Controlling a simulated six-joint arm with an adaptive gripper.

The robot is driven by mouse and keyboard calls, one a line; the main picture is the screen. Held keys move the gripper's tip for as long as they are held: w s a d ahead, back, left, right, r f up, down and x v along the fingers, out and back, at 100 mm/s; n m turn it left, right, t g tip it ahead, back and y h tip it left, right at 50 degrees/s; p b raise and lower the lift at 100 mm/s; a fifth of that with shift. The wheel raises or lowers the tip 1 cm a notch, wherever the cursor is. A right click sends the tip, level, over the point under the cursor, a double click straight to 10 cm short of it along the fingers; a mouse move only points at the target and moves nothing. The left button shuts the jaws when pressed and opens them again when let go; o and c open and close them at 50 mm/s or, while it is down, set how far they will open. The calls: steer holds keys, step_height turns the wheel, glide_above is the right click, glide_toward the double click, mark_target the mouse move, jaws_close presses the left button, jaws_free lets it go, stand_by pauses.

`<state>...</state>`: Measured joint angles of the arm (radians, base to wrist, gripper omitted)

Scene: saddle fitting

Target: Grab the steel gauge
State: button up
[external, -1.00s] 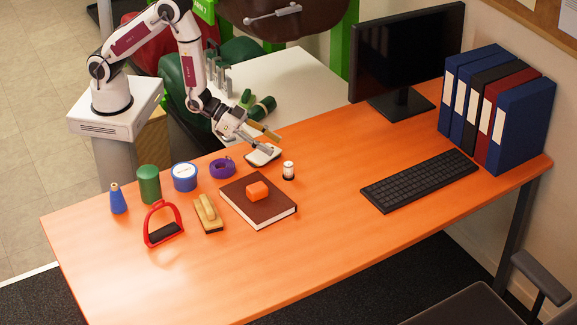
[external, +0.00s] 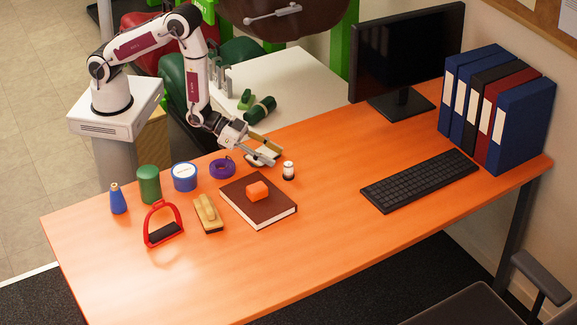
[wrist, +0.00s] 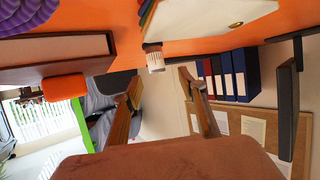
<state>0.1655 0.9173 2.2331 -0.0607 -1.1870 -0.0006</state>
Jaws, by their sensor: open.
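My gripper (external: 272,153) is open and empty above the back edge of the orange desk, its fingers pointing right in the external view. In the wrist view its two fingertips (wrist: 161,77) are apart with nothing between them. A pale flat piece with layered coloured edges (wrist: 208,18) shows at the top of the wrist view. In the external view a pale flat item (external: 253,159) lies just under my gripper, partly hidden by it. I cannot tell whether it is the steel gauge. No other thing on the desk clearly looks like a steel gauge.
A small white spool (external: 288,170) stands just right of my gripper. A brown book (external: 272,211) with an orange block (external: 257,191) lies in front. Purple tape (external: 222,167), a blue tin (external: 185,177) and a red stirrup (external: 163,223) are left. The desk's front middle is clear.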

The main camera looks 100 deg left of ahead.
mark_target(288, 163)
steer(key=shift+x, duration=0.85)
steer(key=shift+w, duration=0.15)
steer(key=shift+d+x, duration=0.15)
steer(key=shift+x, duration=1.1)
steer(key=shift+d+x, duration=0.15)
steer(key=shift+x, duration=1.1)
steer(key=shift+c, duration=0.3)
jaws_close()
